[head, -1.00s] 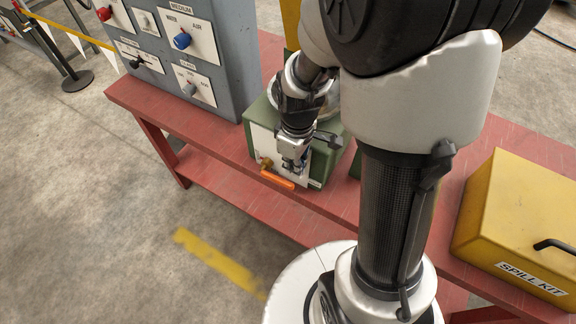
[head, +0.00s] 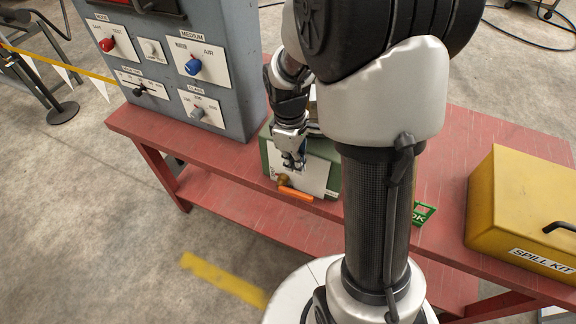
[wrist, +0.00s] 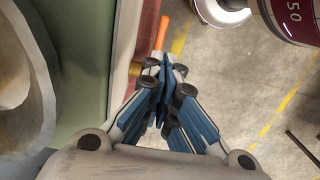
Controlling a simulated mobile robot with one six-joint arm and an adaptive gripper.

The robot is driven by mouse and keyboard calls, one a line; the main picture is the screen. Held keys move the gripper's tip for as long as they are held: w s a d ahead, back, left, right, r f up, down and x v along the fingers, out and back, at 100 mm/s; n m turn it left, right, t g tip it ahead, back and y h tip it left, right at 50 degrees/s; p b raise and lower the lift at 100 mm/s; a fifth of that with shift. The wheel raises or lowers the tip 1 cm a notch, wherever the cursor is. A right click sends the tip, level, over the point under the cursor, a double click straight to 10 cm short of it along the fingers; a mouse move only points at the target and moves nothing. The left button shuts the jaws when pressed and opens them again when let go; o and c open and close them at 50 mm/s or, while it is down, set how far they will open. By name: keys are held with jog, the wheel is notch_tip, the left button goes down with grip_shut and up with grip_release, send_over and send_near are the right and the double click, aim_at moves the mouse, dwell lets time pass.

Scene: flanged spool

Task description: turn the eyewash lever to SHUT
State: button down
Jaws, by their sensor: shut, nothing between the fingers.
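The eyewash lever (head: 296,193) is an orange bar on a brass valve fitting (head: 283,179), low on the front of a green box (head: 331,155). In the head view it points right and slightly down from the fitting. The lever also shows in the wrist view (wrist: 161,33), beyond my fingertips, with the brass fitting (wrist: 150,62) close by the tips. My gripper (head: 293,164) is shut and empty, just above the fitting in the head view. I cannot tell whether it touches. Markings on the white plate (head: 318,172) behind the lever are unreadable.
A grey control panel (head: 230,75) with knobs stands on the red bench (head: 150,125) to the left. A yellow spill kit box (head: 520,200) is at the right, and a green OK sign (head: 422,213) stands nearer. Floor in front of the bench is open.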

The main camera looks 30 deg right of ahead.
aim_at(296, 193)
jog(key=f+b, duration=0.1)
jog(key=f, duration=0.2)
jog(key=f+b, duration=0.1)
jog(key=f, duration=0.3)
jog(key=f+b, duration=0.1)
jog(key=f, duration=0.2)
jog(key=shift+s+f, duration=0.25)
jog(key=shift+f, duration=0.1)
